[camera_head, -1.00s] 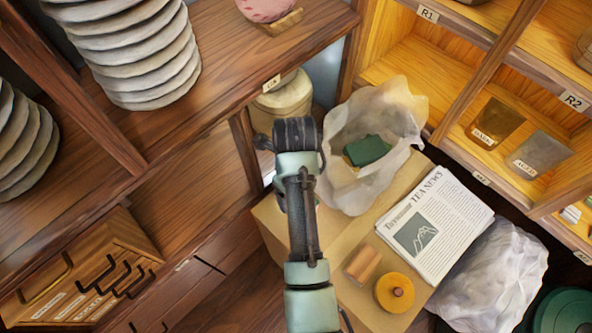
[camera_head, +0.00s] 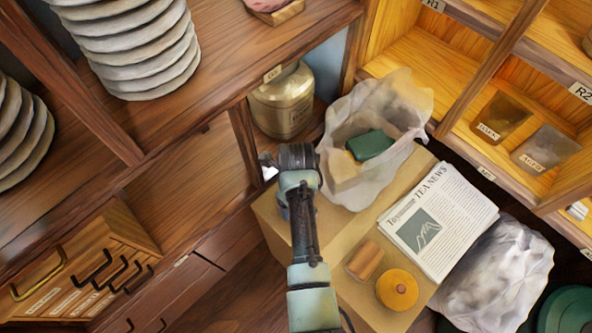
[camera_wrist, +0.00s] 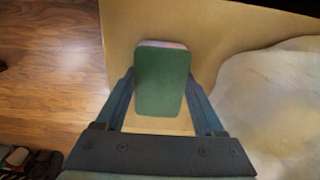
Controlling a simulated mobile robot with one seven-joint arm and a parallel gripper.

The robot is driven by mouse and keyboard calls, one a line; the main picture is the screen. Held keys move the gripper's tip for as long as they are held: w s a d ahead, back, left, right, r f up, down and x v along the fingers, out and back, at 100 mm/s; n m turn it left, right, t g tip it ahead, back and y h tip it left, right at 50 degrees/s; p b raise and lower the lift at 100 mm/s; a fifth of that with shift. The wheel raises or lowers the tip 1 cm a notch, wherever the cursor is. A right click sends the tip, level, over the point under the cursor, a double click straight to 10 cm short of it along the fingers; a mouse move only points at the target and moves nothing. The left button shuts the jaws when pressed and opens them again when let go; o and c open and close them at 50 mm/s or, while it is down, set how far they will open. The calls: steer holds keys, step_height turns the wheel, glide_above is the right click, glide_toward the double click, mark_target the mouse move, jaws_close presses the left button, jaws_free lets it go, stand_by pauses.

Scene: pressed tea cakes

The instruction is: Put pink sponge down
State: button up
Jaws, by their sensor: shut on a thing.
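The sponge (camera_wrist: 162,82) shows in the wrist view with its dark green face toward the camera and a thin pink edge at its far end. My gripper (camera_wrist: 161,90) is shut on it, with one finger at each long side. Below it in the wrist view is the tan box top (camera_wrist: 225,35); I cannot tell whether the sponge touches it. In the head view my arm ends beside the near-left side of the tan box (camera_head: 270,222), and my wrist hides the sponge there.
An open whitish bag (camera_head: 345,190) stands on the box with a green block (camera_head: 370,144) inside. A newspaper (camera_head: 438,222), a wooden block (camera_head: 364,260) and a yellow round thing (camera_head: 397,290) lie beside it. A gold canister (camera_head: 282,105) stands behind in the shelf.

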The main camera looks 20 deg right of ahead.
steer(key=o, duration=1.2)
steer(key=shift+f, duration=0.1)
step_height(320, 180, up, 12)
steer(key=shift+r+p, duration=0.15)
steer(key=shift+p, duration=1)
